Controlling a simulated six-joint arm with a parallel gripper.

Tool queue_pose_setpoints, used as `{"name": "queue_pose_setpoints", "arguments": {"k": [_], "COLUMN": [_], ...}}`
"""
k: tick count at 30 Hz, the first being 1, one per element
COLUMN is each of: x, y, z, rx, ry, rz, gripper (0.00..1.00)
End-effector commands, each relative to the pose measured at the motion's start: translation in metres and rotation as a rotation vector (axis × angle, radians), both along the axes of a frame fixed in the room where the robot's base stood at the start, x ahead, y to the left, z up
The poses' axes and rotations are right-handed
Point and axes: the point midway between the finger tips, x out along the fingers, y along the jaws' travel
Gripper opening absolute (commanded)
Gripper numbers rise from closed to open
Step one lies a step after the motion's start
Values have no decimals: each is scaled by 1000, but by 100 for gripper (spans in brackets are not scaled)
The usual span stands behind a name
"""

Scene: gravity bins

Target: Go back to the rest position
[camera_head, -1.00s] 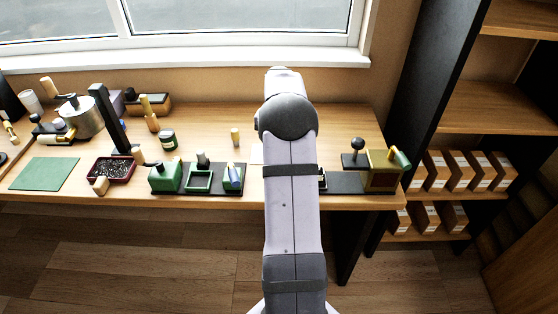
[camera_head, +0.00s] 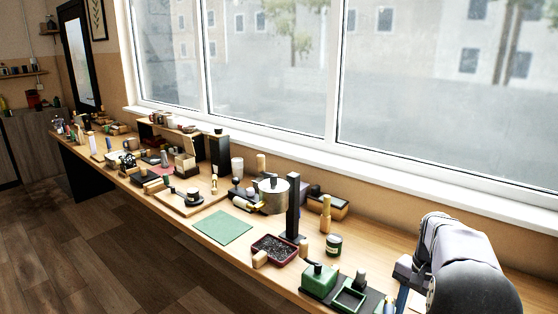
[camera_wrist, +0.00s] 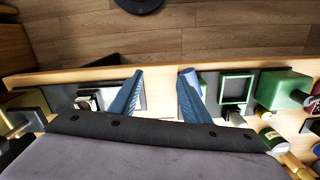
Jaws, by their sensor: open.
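My gripper (camera_wrist: 158,78) is open and empty, its two blue fingers spread apart over the front part of the bench in the wrist view. Below and between the fingers is the bench top near its front edge. In the head view my arm fills the lower right corner, and only a bit of blue near my gripper shows beside it; the fingertips are hidden there.
A green box (camera_head: 319,280) and a green square frame (camera_head: 350,296) stand near my arm; the frame also shows right of my fingers in the wrist view (camera_wrist: 236,76). A dark red tray (camera_head: 262,243), a black post (camera_head: 293,205) and a metal pot (camera_head: 268,197) stand further left. A window backs the bench.

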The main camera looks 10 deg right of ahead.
Motion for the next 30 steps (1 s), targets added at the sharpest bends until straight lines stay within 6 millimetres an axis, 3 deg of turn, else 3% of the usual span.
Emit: {"name": "queue_pose_setpoints", "arguments": {"k": [4, 11, 17, 24, 30], "x": [-17, -26, -48, -103, -144], "y": [34, 76, 125, 192, 221], "z": [-12, -6, -3, -8, -17], "rx": [80, 58, 42, 18, 5], "ry": [105, 66, 36, -15, -44], "rz": [-38, 141, 354, 707, 915], "gripper": [43, 43, 43, 43, 43]}}
